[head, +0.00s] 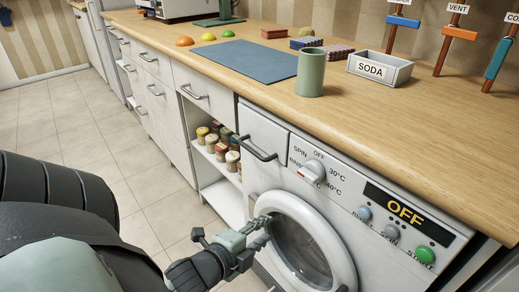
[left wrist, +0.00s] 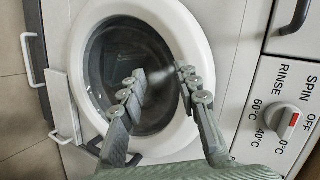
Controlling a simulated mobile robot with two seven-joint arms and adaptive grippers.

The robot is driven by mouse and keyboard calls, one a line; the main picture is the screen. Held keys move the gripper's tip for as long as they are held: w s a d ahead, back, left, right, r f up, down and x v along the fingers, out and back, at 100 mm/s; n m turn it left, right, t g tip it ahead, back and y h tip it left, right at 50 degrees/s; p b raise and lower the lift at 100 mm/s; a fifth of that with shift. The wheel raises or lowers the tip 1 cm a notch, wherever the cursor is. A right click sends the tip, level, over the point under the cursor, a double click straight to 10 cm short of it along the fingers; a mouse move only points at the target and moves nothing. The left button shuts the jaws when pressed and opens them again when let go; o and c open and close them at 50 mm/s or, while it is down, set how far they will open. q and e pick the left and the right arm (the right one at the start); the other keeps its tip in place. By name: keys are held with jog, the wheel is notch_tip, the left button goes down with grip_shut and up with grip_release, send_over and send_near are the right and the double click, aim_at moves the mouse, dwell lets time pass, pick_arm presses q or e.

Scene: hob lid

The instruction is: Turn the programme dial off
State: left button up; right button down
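The white programme dial (head: 313,172) sits on the washing machine's control panel, with SPIN, OFF, RINSE and temperature labels around it. It also shows at the right edge of the left wrist view (left wrist: 284,123), with a red mark. I cannot tell exactly which label the mark points at. The display (head: 404,213) reads OFF. My left gripper (head: 264,229) is in front of the round door (head: 337,262), below and left of the dial and apart from it. In the left wrist view the gripper (left wrist: 160,80) is open and empty. My right gripper is out of view.
Several buttons sit right of the dial, including a green START button (head: 425,254). A drawer handle (head: 258,148) juts out left of the dial. On the worktop stand a green cup (head: 311,73) and a SODA box (head: 379,70). The floor (head: 137,165) is clear.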

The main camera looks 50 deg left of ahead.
pick_arm(q)
jog(key=s+d+f+n+g, duration=0.1)
jog(key=s+f+n+g, duration=0.1)
jog(key=f+n, duration=0.3)
jog(key=s+d+f+n+g, duration=0.1)
jog(key=f+n+g, duration=0.4)
jog(key=f, duration=0.6)
jog(key=shift+s+d+b, duration=0.35)
jog(key=shift+s+d, duration=0.05)
jog(key=shift+d, duration=0.15)
jog(key=shift+f, duration=0.1)
